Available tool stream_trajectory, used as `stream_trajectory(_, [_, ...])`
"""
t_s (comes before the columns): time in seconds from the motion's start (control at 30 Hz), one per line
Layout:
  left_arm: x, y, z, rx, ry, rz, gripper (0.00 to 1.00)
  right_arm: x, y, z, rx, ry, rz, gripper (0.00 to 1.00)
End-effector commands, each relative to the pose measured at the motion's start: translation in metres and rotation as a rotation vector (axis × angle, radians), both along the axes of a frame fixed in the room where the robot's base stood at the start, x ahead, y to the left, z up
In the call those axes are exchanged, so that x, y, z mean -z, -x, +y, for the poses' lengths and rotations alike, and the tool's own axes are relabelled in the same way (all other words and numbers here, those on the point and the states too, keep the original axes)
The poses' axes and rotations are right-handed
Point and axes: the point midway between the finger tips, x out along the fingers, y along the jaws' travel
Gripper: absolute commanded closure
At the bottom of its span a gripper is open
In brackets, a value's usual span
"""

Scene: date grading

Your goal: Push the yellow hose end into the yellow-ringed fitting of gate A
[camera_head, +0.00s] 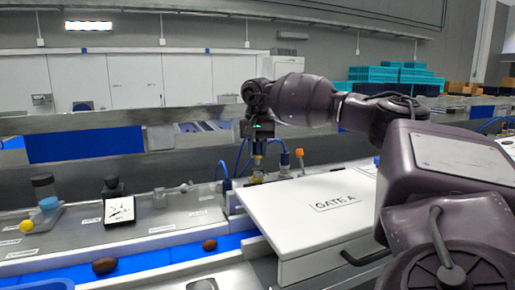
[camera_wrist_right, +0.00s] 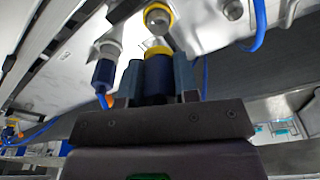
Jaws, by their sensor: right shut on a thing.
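My right gripper (camera_head: 258,140) is above the yellow-ringed fitting (camera_head: 257,178), beside the white gate A box (camera_head: 290,212). In the wrist view its two fingers (camera_wrist_right: 158,78) are shut on the yellow hose end (camera_wrist_right: 158,52), a dark blue body with a yellow collar and a pale tip. The yellow-ringed fitting (camera_wrist_right: 158,16) shows just beyond the tip, roughly in line with it. They look close but apart; the exact gap is hard to tell. My left gripper is not in view.
A blue connector (camera_wrist_right: 104,70) sits on a neighbouring fitting close to the fingers. Another bare fitting (camera_wrist_right: 233,10) is on the other side. An orange-tipped part (camera_head: 299,153) stands behind the gate. Two brown dates (camera_head: 104,265) (camera_head: 209,245) lie on the blue belt (camera_head: 155,259).

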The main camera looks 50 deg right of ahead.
Motion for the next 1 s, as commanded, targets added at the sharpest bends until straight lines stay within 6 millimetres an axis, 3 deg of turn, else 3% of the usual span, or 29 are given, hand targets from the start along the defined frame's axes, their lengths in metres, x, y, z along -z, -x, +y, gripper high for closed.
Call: stream_trajectory(1.0, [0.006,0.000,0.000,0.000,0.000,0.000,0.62,0.015,0.000,0.000,0.000,0.000,0.000,1.00])
